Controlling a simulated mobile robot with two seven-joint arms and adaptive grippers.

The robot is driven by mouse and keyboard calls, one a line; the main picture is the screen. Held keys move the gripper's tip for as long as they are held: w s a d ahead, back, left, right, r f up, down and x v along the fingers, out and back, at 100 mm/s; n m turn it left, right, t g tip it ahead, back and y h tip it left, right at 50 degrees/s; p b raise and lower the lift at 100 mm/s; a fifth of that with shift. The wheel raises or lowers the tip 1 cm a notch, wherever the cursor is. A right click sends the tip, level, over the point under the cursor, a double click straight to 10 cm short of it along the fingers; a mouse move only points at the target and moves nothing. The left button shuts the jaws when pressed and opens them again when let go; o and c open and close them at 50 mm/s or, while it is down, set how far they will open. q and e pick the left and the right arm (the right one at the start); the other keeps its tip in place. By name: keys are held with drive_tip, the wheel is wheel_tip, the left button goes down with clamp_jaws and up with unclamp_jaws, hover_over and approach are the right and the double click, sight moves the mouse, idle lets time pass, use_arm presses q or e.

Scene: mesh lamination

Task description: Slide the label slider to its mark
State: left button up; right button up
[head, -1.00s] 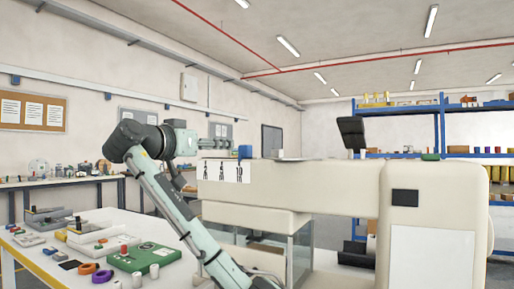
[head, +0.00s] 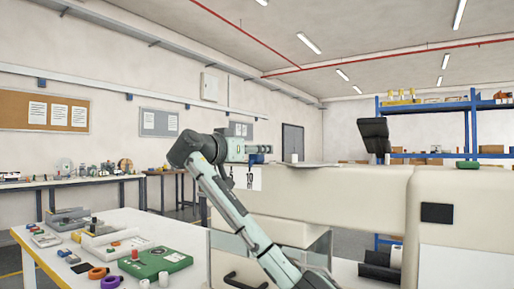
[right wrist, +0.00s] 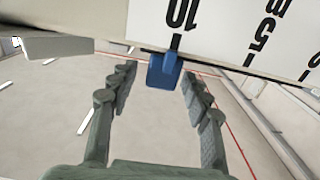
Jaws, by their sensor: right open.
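The label slider is a small blue tab (right wrist: 162,72) in the right wrist view, at the edge of a white scale plate (right wrist: 225,30). It sits close to the tick of the 10; a 5 and a further mark lie to the right. In the head view, the slider (head: 265,149) shows as a blue bit at the gripper's tip, and the plate (head: 255,178) is partly covered by my arm. My right gripper (right wrist: 158,80) is open, with one finger on each side of the slider and visible gaps to both. My left gripper is not in view.
The plate is on a large cream machine (head: 350,205). A grey block (right wrist: 58,46) juts out at upper left in the right wrist view. A white table (head: 130,222) at left holds a green box (head: 155,262), rings and small parts.

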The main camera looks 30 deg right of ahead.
drive_tip(key=shift+w+d, duration=0.2)
drive_tip(key=shift+d, duration=0.2)
drive_tip(key=shift+c, duration=0.6)
clamp_jaws()
